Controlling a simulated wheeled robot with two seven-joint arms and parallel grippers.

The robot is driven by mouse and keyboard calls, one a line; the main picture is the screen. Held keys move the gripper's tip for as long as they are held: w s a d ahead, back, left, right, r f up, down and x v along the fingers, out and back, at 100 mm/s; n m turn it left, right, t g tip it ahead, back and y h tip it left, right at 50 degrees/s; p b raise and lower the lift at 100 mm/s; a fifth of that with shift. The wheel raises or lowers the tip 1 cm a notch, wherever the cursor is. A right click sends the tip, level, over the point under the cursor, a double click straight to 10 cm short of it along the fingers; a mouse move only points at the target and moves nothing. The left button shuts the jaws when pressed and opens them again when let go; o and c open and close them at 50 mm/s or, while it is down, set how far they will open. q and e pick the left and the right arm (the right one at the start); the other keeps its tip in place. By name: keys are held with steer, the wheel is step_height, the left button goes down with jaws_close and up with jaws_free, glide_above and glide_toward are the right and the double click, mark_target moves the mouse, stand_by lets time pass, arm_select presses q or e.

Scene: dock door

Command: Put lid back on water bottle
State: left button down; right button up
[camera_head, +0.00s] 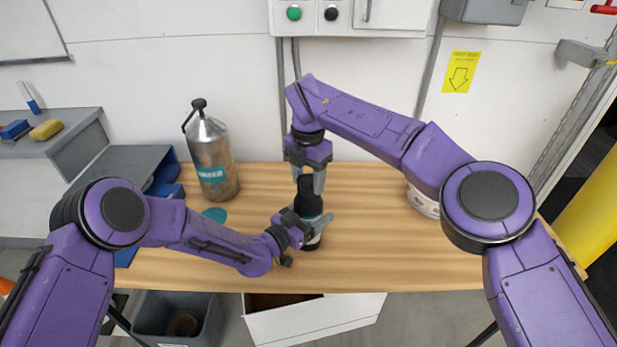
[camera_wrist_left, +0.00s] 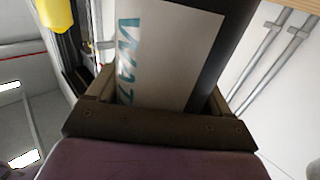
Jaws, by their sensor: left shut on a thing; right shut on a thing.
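My left gripper (camera_head: 314,226) is shut on the bottle from the side. My right gripper (camera_head: 310,181) points down from above, shut on the black lid (camera_head: 306,187) at the bottle's top. The fingers hide part of the lid, and I cannot tell whether it is seated on the neck.
A large steel flask (camera_head: 214,165) stands at the back left of the table (camera_head: 370,255), near a flat teal disc (camera_head: 215,214). A white round container (camera_head: 422,204) sits partly behind my right arm. The front right of the table is clear.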

steer(key=o, duration=1.3)
steer(key=shift+c, duration=0.2)
step_height(320, 180, up, 8)
steer(key=shift+f, duration=0.2)
arm_select(q)
jaws_free()
steer(key=shift+s, duration=0.1)
